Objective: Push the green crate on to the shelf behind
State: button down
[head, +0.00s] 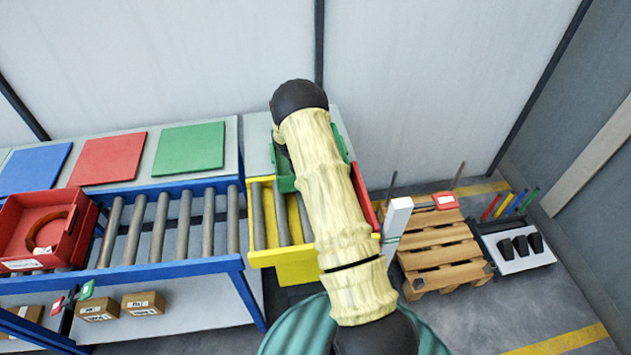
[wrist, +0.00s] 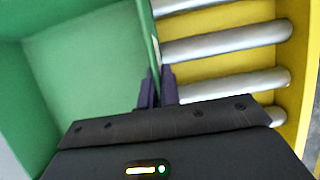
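The green crate (head: 283,172) is largely hidden behind my arm in the head view. Parts of it show on both sides of the arm, at the far end of the yellow roller stand (head: 290,266). In the wrist view the crate's inside (wrist: 85,65) fills the left, and its thin wall runs down between my two dark purple fingers. My gripper (wrist: 158,85) looks closed on that wall, one finger on each side. In the head view my gripper is hidden by the arm. The grey shelf behind (head: 258,140) shows left of the arm.
A blue roller conveyor (head: 170,268) with a red crate (head: 20,250) stands left. Blue, red and green mats (head: 189,149) lie on the shelf behind it. A white post (head: 396,218), a wooden pallet (head: 440,255) and a low tray (head: 520,262) are right. Bare rollers (wrist: 228,42) lie beside the crate wall.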

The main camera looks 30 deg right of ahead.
jog(key=shift+w+d+f+b, duration=0.1)
jog(key=shift+w+d+b, duration=0.2)
jog(key=shift+w, duration=0.65)
jog(key=shift+w+d+r+b, duration=0.1)
jog(key=shift+w+d+b, duration=0.2)
jog(key=shift+w, duration=0.6)
jog(key=shift+w+d+f+b, duration=0.15)
jog(key=shift+w+b, duration=0.2)
jog(key=shift+w, duration=0.6)
jog(key=shift+w+d+b, duration=0.25)
jog(key=shift+w+b, duration=0.4)
jog(key=shift+w, duration=0.35)
jog(key=shift+w+d+b, duration=0.25)
jog(key=shift+w+b, duration=0.35)
jog(key=shift+w, duration=0.35)
jog(key=shift+r, duration=0.2)
jog(key=shift+w, duration=0.2)
